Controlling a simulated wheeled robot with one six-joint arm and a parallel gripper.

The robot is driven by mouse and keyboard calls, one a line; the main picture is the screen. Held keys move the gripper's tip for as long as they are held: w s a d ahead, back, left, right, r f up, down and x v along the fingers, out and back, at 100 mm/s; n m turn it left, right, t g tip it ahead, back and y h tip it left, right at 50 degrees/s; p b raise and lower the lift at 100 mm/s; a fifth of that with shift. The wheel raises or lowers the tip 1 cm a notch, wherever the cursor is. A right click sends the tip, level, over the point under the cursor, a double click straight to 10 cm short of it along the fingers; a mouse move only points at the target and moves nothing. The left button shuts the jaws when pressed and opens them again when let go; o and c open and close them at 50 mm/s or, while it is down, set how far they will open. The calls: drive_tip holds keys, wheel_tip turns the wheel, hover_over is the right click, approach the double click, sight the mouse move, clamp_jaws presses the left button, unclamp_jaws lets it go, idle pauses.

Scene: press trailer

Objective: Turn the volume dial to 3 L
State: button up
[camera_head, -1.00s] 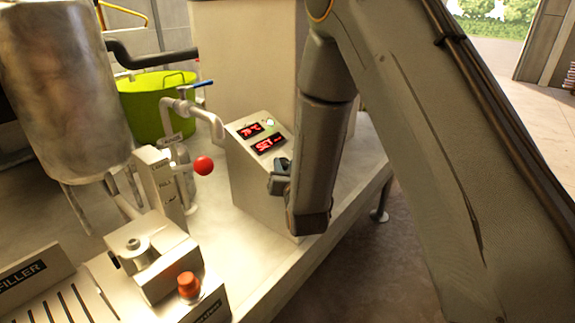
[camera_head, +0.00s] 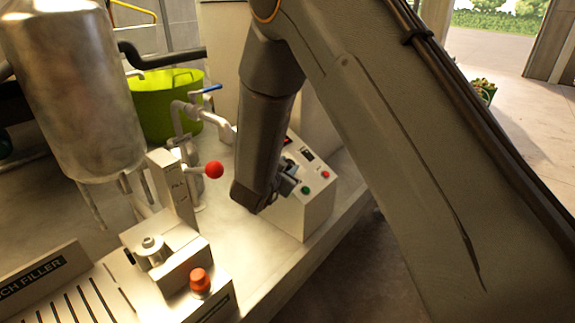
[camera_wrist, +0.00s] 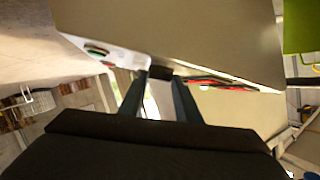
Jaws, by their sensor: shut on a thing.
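The pale control box (camera_head: 312,208) stands right of centre in the head view, with a green and a red button on its sloped panel. The arm covers its left part and most of its red display. My gripper (camera_head: 287,184) is at the panel. In the wrist view my gripper (camera_wrist: 161,78) has its two fingers on either side of a small dark knob (camera_wrist: 161,73), which appears to be the volume dial, and is shut on it. The box panel (camera_wrist: 121,54) shows there edge-on, so I cannot read the dial's mark or the display.
A red ball-topped lever (camera_head: 214,170) and pipe valve stand left of the arm. A filler unit with an orange button (camera_head: 200,280), a metal tank (camera_head: 75,90) and a green tub (camera_head: 165,105) are further left. The counter edge runs below the box.

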idle(0.4)
drive_tip(key=o, duration=1.1)
drive_tip(key=shift+c, duration=0.2)
drive_tip(key=b+v, duration=0.1)
drive_tip(key=v, duration=0.6)
drive_tip(key=shift+s+r+b, duration=0.15)
drive_tip(key=shift+s+b, duration=0.2)
